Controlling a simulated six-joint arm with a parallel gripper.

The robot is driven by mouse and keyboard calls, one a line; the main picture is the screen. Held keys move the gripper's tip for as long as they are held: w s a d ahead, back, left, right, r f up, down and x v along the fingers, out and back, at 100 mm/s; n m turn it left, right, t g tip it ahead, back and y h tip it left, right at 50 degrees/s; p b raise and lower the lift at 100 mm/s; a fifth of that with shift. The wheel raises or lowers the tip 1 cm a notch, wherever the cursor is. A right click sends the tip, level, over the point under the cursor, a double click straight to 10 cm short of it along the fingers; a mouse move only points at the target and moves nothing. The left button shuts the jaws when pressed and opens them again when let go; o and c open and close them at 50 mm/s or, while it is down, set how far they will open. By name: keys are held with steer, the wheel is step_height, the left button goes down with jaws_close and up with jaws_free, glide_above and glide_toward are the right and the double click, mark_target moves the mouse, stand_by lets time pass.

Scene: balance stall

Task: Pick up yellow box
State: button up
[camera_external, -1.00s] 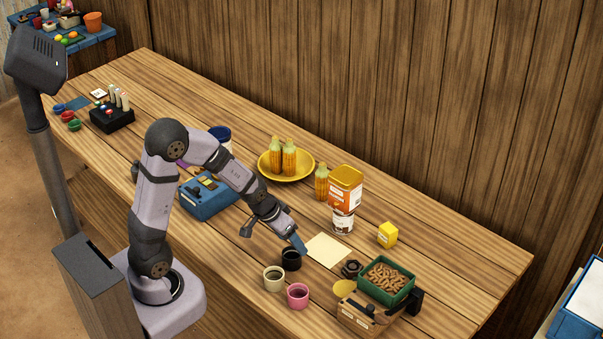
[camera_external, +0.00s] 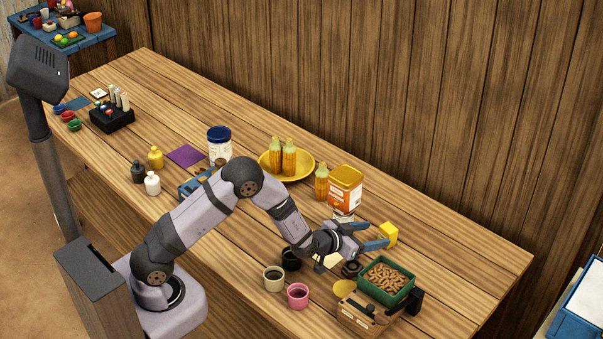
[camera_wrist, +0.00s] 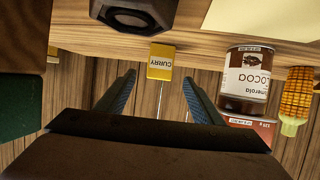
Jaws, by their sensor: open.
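The yellow box (camera_external: 389,233) is small and stands on the wooden table at the right, beyond the green tray. In the wrist view it shows as a yellow box (camera_wrist: 161,62) with a white label reading CURRY. My gripper (camera_external: 382,235) is open, with its two blue fingers reaching towards the box. In the wrist view the fingers (camera_wrist: 158,88) are spread apart, with the box ahead of and between them in the picture. Nothing is held. I cannot tell from these views whether a finger touches the box.
A corn cob (camera_external: 322,182) stands to the left. A green tray of brown pieces (camera_external: 388,281) and a dark knob-like object (camera_wrist: 133,15) are close by. Table to the box's right is clear.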

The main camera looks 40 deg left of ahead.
mark_target(383, 231)
steer(key=shift+x, duration=0.85)
steer(key=shift+w+d+p, duration=0.1)
steer(key=shift+w+p, duration=0.4)
steer(key=shift+p, duration=0.05)
steer(key=p+x, duration=0.1)
steer(key=x, duration=0.1)
steer(key=shift+w, duration=0.3)
steer(key=shift+x, duration=0.85)
steer(key=shift+f, duration=0.1)
steer(key=shift+s, duration=0.1)
steer(key=c, duration=1.2)
